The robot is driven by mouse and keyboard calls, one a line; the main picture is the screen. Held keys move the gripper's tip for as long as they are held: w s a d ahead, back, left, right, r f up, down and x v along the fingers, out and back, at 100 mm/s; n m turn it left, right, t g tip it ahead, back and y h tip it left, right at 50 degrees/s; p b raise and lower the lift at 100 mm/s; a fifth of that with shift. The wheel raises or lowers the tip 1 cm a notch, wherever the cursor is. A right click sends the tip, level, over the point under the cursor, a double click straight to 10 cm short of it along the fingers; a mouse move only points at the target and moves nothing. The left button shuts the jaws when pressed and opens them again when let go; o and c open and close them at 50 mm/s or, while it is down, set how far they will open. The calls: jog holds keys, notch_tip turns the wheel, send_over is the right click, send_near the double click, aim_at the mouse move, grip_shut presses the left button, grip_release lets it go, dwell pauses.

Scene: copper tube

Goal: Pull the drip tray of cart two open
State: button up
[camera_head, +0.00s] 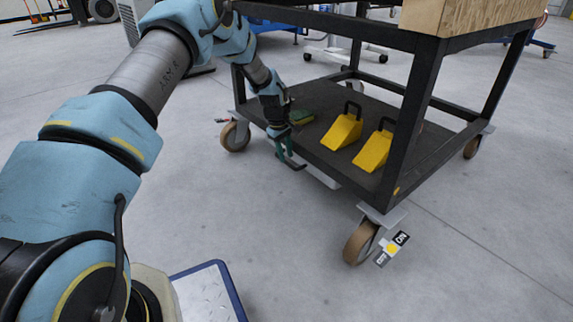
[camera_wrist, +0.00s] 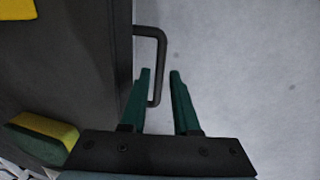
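The cart (camera_head: 412,110) has a dark lower shelf on a black frame. A pale strip under its near edge looks like the drip tray (camera_head: 321,177); most of it is hidden beneath the shelf. A dark bar handle (camera_wrist: 161,60) stands out from the dark front edge in the wrist view. My gripper (camera_head: 284,152) is at the shelf's near edge, beside the handle. In the wrist view my gripper's green fingers (camera_wrist: 160,76) are apart, with the handle bar showing between them. A gap shows at the right finger; contact with the left finger cannot be told.
Two yellow wedges (camera_head: 342,132) with black handles and a green-yellow block (camera_head: 300,117) lie on the shelf. Brown casters (camera_head: 361,243) stand at the corners.

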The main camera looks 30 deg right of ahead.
jog(key=shift+w+d+f+b, duration=0.1)
jog(key=shift+d+f+b, duration=0.1)
jog(key=shift+f, duration=0.45)
jog(key=shift+d+f+b, duration=0.1)
jog(key=shift+f+b, duration=0.1)
jog(key=shift+f, duration=0.4)
jog(key=shift+c, duration=0.3)
jog(key=shift+a, duration=0.1)
grip_shut()
